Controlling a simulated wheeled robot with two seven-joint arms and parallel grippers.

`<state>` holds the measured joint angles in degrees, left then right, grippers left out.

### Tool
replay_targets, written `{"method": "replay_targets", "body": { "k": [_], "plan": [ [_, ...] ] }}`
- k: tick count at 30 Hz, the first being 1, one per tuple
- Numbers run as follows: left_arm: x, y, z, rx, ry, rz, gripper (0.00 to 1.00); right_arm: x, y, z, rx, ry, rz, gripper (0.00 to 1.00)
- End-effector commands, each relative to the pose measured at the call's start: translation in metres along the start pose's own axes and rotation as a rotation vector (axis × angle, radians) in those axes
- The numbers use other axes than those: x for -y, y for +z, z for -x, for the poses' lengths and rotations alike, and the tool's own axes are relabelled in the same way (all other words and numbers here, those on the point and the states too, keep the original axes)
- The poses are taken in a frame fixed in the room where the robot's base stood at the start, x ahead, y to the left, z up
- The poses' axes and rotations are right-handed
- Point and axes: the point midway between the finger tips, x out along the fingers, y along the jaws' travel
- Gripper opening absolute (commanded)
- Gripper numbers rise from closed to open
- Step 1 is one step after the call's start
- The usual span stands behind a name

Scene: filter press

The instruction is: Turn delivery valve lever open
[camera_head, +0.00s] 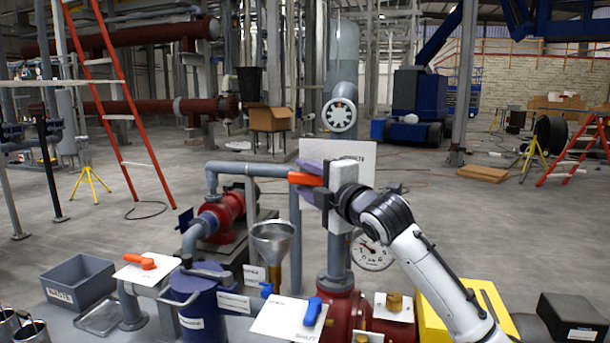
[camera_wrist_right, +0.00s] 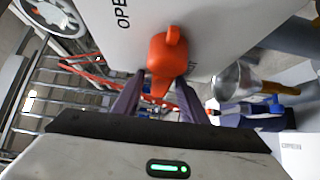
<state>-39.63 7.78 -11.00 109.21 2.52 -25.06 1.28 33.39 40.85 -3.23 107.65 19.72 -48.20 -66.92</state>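The orange lever (camera_head: 303,179) sits in front of a white plate (camera_head: 358,155) on top of the upright pipe. My right gripper (camera_head: 312,181) reaches it from the right, with one purple finger above and one below it. In the right wrist view the orange lever (camera_wrist_right: 168,52) lies between the two fingertips (camera_wrist_right: 164,80), and they appear shut on its end. The white plate behind it carries the word OPEN (camera_wrist_right: 123,14). Part of the lever is hidden by my fingers in the head view. My left gripper is not in view.
Below stand a pressure gauge (camera_head: 371,251), a metal funnel (camera_head: 272,240) and a blue vessel (camera_head: 199,305). Another orange lever (camera_head: 141,261) is at the left and a blue lever (camera_head: 312,311) is in front. A grey bin (camera_head: 79,282) stands far left. A horizontal pipe (camera_head: 250,169) runs left of the gripper.

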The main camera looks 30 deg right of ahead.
Motion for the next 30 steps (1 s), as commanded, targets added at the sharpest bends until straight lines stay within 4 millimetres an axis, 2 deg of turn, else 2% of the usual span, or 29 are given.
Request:
{"method": "replay_targets", "body": {
  "k": [4,10,17,18,26,30],
  "plan": [
    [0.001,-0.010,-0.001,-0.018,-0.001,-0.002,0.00,0.000,0.000,-0.005,-0.001,0.000,0.000,0.39],
    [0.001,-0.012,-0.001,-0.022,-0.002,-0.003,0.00,0.000,0.000,-0.005,-0.001,0.000,0.000,0.39],
    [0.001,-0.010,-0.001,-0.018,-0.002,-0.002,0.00,0.000,0.000,-0.005,-0.001,0.000,0.000,0.02],
    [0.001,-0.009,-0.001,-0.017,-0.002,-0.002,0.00,0.000,0.000,-0.005,0.000,0.000,0.000,0.00],
    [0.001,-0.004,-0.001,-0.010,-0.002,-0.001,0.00,0.001,0.002,-0.004,0.003,0.005,-0.006,0.00],
    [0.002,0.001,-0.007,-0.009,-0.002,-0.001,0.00,0.001,0.010,0.001,0.014,0.030,-0.030,0.00]
  ]
}}
